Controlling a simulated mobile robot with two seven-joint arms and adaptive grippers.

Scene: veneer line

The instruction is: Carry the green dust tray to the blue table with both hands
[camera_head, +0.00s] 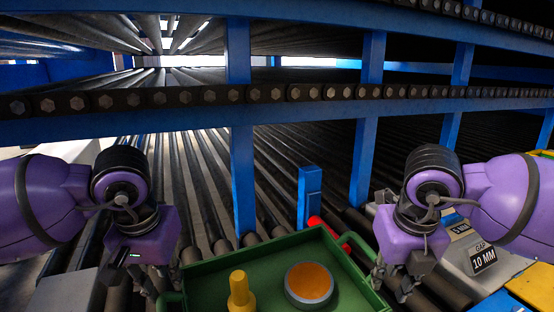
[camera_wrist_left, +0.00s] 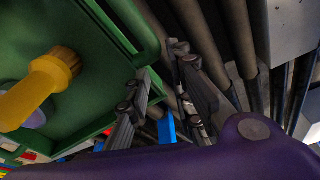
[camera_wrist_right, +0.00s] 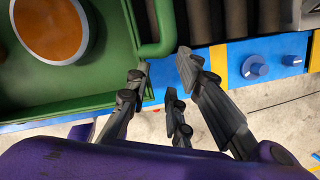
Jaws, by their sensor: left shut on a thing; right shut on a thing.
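The green dust tray (camera_head: 216,268) is at the bottom middle of the head view, in front of the rollers. It also shows in the left wrist view (camera_wrist_left: 95,95) and the right wrist view (camera_wrist_right: 75,85). A yellow stepped cylinder (camera_head: 239,289) stands in it beside a round grey-rimmed piece with an orange top (camera_head: 309,283). My left gripper (camera_head: 160,286) is shut on the tray's left handle (camera_wrist_left: 151,45). My right gripper (camera_head: 392,284) is shut on its right handle (camera_wrist_right: 158,48). I cannot make out the blue table for sure.
A blue rack with dark rollers (camera_head: 180,165) and a bolted rail (camera_head: 250,94) fills the view ahead. A short blue post (camera_head: 310,190) and a red cylinder (camera_head: 328,231) are just behind the tray. A grey block labelled "10 MM" (camera_head: 470,250) stands at right.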

